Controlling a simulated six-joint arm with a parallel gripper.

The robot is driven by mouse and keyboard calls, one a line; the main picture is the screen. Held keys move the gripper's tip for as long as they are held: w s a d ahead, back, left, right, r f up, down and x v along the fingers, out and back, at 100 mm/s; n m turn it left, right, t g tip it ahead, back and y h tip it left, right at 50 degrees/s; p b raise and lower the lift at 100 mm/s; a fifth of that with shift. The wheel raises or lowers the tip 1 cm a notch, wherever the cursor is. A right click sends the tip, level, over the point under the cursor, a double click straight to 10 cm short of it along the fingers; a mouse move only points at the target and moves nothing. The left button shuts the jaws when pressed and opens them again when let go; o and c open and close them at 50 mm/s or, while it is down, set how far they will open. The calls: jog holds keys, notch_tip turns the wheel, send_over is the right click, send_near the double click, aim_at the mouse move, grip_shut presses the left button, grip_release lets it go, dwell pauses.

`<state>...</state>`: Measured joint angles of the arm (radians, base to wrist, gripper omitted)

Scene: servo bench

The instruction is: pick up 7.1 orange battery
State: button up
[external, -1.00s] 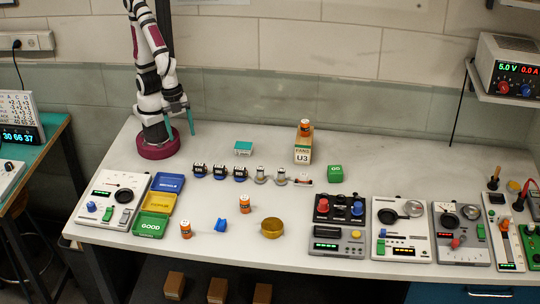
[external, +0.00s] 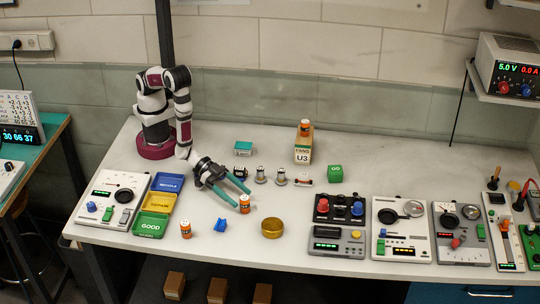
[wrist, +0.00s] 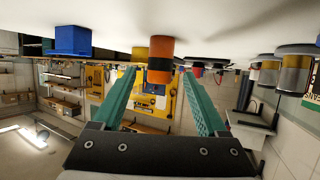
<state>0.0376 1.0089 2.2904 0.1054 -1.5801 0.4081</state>
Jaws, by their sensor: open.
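An orange battery with a dark band (external: 245,204) stands upright on the bench in the middle. My gripper (external: 243,197) reaches toward it from the left with its teal fingers spread open and empty. In the wrist view this battery (wrist: 160,58) appears between the fingertips (wrist: 160,72), hanging from the bench surface because the view is turned over. I cannot tell whether the fingers touch it. A second orange battery (external: 186,229) stands to the left, and a third (external: 305,128) stands on the U3 box. The number on each battery is too small to read.
A blue part (external: 220,225) and a brass dish (external: 271,228) flank the middle battery in front. Small round parts (external: 260,175) stand behind it. Colored trays (external: 155,208) lie to the left, instrument panels (external: 338,228) to the right. The front strip of bench is partly clear.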

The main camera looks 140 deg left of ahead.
jog(key=shift+x, duration=0.9)
grip_shut()
